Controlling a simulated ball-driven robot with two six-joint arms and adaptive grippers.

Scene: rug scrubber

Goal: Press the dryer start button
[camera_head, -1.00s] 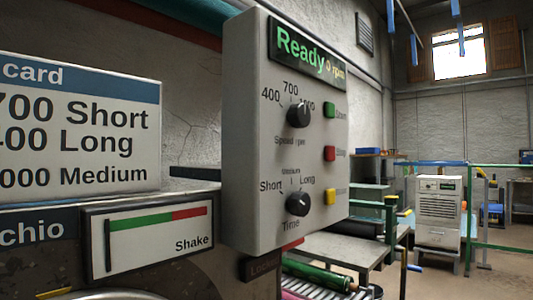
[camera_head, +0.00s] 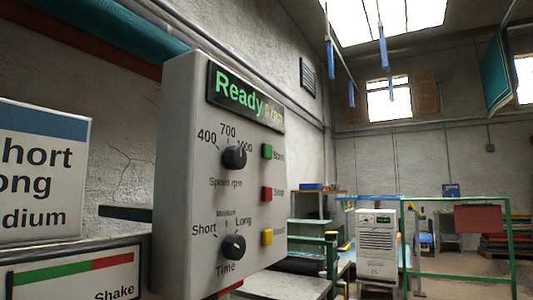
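A grey control panel (camera_head: 178,190) stands close at the left centre. Its display (camera_head: 246,98) reads "Ready" and "0 rpm" in green and yellow. A green button (camera_head: 267,151) sits at the upper right of the panel, with a small, hard-to-read label that looks like "Start". A red button (camera_head: 267,193) and a yellow button (camera_head: 267,236) sit below it. A black speed knob (camera_head: 234,157) and a black time knob (camera_head: 233,246) are left of the buttons. Neither of my grippers shows in this view.
A white card (camera_head: 40,185) and a Shake gauge (camera_head: 75,275) are at the left. A grey table (camera_head: 290,284) lies right of the panel. A white cabinet unit (camera_head: 377,243) and green rails (camera_head: 460,200) stand farther back. Open floor shows at the lower right.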

